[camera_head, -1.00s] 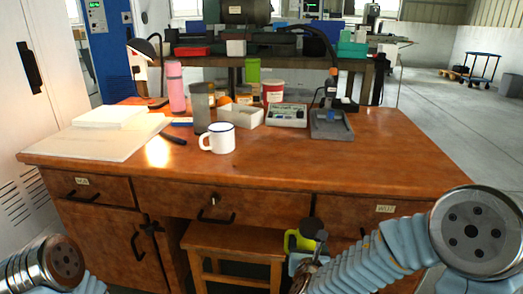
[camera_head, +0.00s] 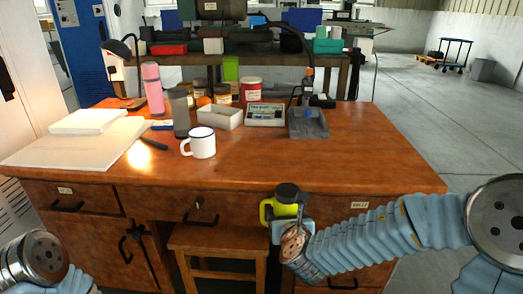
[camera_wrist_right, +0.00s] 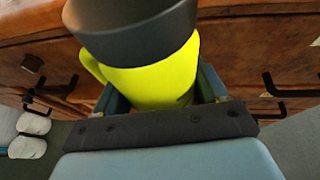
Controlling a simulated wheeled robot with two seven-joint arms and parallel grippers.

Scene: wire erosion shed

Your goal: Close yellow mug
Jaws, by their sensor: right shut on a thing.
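The yellow mug (camera_head: 284,208) is in my right gripper (camera_head: 286,226), in front of the desk's drawers and near the front edge of the top. It is roughly upright, with a dark lid on top (camera_head: 286,192) and its handle to the left. In the right wrist view the mug's bright yellow body (camera_wrist_right: 153,78) sits between the jaws (camera_wrist_right: 162,95), and the wide dark lid (camera_wrist_right: 130,28) covers its top. Whether the lid is fully sealed cannot be told. My left gripper is out of view; only part of my left arm shows at the lower left.
The wooden desk (camera_head: 330,165) holds a white mug (camera_head: 201,143), a grey tumbler (camera_head: 180,112), a pink bottle (camera_head: 153,90), a white box (camera_head: 220,116), a meter and a grey tray (camera_head: 308,123). A wooden stool (camera_head: 217,240) stands below. The desktop's right part is clear.

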